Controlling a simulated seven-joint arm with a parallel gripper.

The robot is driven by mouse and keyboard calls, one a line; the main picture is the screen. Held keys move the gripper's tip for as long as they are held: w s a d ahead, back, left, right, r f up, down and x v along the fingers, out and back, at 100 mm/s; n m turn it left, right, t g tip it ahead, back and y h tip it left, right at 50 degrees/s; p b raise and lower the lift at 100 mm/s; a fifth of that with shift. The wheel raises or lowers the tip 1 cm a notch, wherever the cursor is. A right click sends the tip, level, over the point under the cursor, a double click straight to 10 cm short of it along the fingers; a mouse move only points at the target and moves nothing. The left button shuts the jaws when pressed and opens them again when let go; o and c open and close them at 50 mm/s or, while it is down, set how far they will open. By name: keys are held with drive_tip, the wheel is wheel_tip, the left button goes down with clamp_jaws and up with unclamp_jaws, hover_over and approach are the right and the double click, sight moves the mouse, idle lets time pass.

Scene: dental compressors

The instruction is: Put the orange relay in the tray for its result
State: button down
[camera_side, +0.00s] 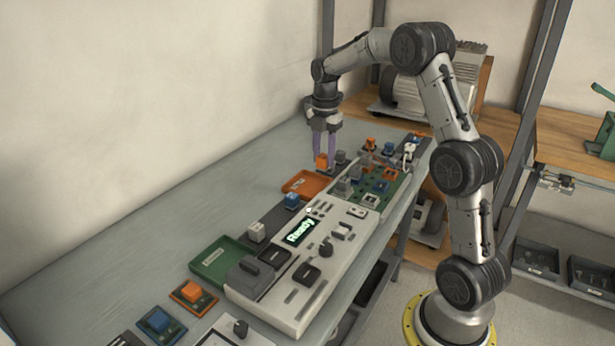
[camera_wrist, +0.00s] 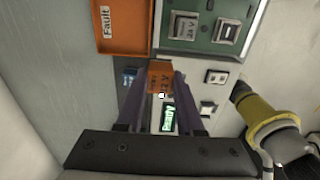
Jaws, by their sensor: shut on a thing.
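My gripper (camera_side: 325,152) is shut on the orange relay (camera_side: 321,161), held in the air above the bench. In the wrist view the orange relay (camera_wrist: 160,77) sits between the two purple fingers (camera_wrist: 161,95), with small dark lettering on it. The orange tray (camera_side: 301,190) lies below the gripper in the side view; the wrist view shows it labelled "Fault" (camera_wrist: 122,48) and looking empty where visible. A green tray (camera_side: 212,266) lies nearer the camera at the bench's left, its label unreadable. The tester's display (camera_side: 299,231) reads "Ready".
The tester (camera_side: 330,262) stands between the trays and my arm's base. A green socket board (camera_side: 372,198) with relays lies beside the orange tray. A blue relay (camera_side: 291,200) and a white relay (camera_side: 256,231) stand on a dark strip. The bench's left side (camera_side: 130,236) is clear.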

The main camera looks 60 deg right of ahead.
drive_tip(key=w+d+f, duration=0.1)
drive_tip(key=w+f, duration=0.1)
drive_tip(key=w+d+f, duration=0.1)
drive_tip(key=w+f, duration=0.1)
drive_tip(key=w+d+f, duration=0.1)
drive_tip(key=w+f, duration=0.1)
drive_tip(key=shift+w+d+f, duration=0.25)
drive_tip(key=shift+w+d, duration=0.1)
drive_tip(key=shift+w, duration=0.05)
drive_tip(key=shift+w+d+f, duration=0.25)
drive_tip(key=shift+w+f, duration=0.2)
drive_tip(key=shift+f, duration=1.65)
drive_tip(key=shift+f, duration=0.1)
drive_tip(key=c, duration=0.5)
unclamp_jaws()
drive_tip(key=shift+c, duration=0.2)
